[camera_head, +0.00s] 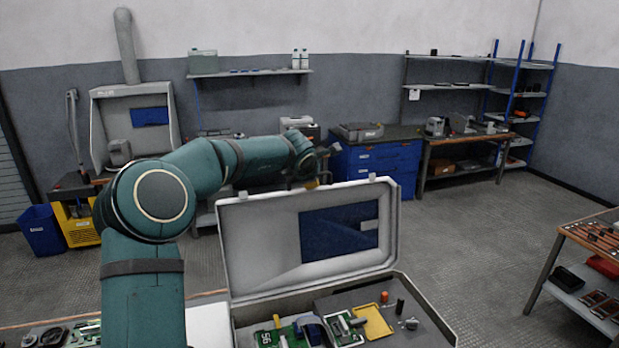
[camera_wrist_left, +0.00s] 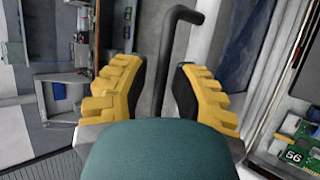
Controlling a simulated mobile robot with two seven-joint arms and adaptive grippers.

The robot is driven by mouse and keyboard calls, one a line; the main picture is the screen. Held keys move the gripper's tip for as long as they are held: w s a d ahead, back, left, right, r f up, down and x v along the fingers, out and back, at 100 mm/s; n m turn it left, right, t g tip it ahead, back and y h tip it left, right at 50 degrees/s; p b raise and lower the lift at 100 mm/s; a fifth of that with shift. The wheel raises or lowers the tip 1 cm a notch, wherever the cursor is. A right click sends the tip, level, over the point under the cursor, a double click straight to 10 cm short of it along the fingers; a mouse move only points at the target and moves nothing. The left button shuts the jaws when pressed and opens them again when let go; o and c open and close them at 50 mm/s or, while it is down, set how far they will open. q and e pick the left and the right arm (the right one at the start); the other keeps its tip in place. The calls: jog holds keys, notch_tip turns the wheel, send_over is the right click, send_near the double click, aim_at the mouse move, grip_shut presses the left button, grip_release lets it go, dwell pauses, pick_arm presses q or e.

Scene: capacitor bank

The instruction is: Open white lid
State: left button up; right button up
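The white lid (camera_head: 260,250) stands raised and leaning back on its case (camera_head: 430,318) in the head view. A blue panel (camera_head: 340,232) is on its inner face. My left arm reaches over behind the lid, and my left gripper is mostly hidden there. In the left wrist view, its yellow fingers (camera_wrist_left: 160,95) are apart, with a dark bent handle (camera_wrist_left: 170,55) between them. I cannot tell whether a finger pad touches the handle. The lid's pale edge (camera_wrist_left: 275,75) runs along the right of that view. My right gripper is not in view.
The open case holds a green board (camera_head: 285,336), a yellow tray (camera_head: 374,322) and small parts. A side table (camera_head: 598,235) stands at the right. Blue drawers (camera_head: 378,165) and benches line the back wall. The floor (camera_head: 470,235) between is clear.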

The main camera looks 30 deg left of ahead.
pick_arm(q)
jog(key=shift+o, duration=0.5)
jog(key=shift+s+d+f, duration=0.1)
jog(key=shift+f, duration=0.15)
jog(key=shift+f, duration=0.25)
jog(key=shift+s, duration=0.15)
jog(key=v, duration=1.2)
jog(key=shift+r, duration=0.4)
jog(key=shift+f, duration=0.1)
